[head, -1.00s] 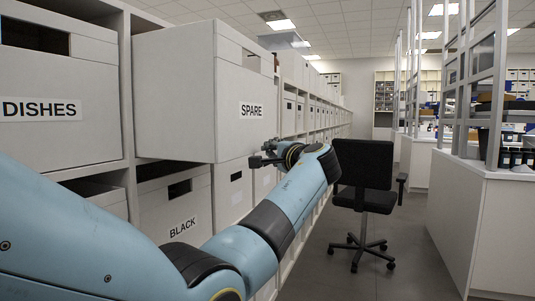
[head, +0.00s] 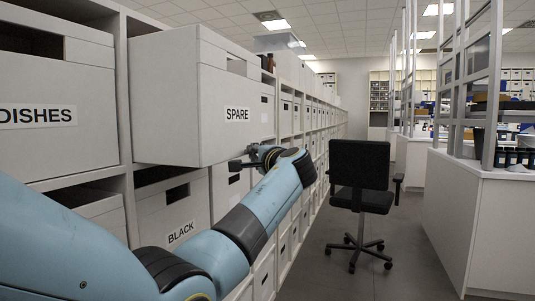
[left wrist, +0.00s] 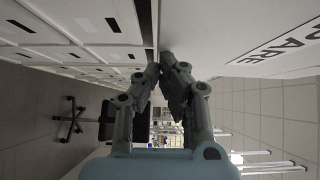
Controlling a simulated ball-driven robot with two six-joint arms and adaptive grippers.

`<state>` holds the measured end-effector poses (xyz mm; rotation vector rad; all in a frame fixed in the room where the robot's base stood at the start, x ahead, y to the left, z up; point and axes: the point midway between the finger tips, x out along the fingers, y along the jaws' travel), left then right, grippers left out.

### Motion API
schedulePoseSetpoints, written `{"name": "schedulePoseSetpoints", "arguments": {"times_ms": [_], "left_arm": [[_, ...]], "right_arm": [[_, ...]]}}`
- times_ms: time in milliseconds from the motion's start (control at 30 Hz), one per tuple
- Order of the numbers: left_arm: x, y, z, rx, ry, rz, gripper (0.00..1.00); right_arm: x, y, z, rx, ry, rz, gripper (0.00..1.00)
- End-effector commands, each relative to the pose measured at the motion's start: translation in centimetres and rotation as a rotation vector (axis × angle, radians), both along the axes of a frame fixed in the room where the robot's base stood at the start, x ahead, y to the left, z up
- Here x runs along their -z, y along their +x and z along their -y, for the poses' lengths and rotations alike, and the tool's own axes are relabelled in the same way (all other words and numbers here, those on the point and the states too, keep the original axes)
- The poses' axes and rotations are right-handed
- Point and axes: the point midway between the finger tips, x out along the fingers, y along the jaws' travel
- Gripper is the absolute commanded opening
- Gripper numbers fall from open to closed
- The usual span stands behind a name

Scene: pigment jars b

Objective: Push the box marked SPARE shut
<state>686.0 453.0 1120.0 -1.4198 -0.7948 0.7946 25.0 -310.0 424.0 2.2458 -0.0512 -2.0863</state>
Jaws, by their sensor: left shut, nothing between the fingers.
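The white box marked SPARE (head: 165,95) sticks out of the shelf unit, its labelled front facing the aisle. In the left wrist view its pale front (left wrist: 215,35) fills the upper right, with part of the label. My left gripper (head: 236,165) is shut and empty, close to the lower edge of the box's front, below the label. In the left wrist view the fingertips (left wrist: 161,62) meet beside the box's edge; I cannot tell whether they touch it. My right gripper is not in view.
The box marked DISHES (head: 60,75) is on the left, and the box marked BLACK (head: 160,215) is below SPARE. A black office chair (head: 360,170) stands in the aisle. A white counter (head: 480,215) is on the right. Free floor lies between.

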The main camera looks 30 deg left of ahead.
Motion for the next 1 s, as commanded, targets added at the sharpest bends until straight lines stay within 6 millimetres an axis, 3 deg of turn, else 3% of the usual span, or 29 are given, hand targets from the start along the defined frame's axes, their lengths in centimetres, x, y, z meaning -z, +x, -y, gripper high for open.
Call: {"name": "schedulePoseSetpoints", "arguments": {"times_ms": [200,500,733,1000], "left_arm": [[-0.3,-1.4,-5.5,-0.006,0.006,-0.002,0.0],[-0.2,-2.9,-11.7,-0.004,0.005,-0.002,0.0],[-0.1,-3.5,-14.3,-0.003,0.002,-0.001,0.0],[0.0,-3.7,-15.1,-0.002,0.001,-0.001,0.0]], "right_arm": [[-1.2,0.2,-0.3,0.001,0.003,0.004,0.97],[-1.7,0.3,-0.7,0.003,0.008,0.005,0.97],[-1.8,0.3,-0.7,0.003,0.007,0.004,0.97],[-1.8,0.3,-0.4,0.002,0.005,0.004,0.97]]}}
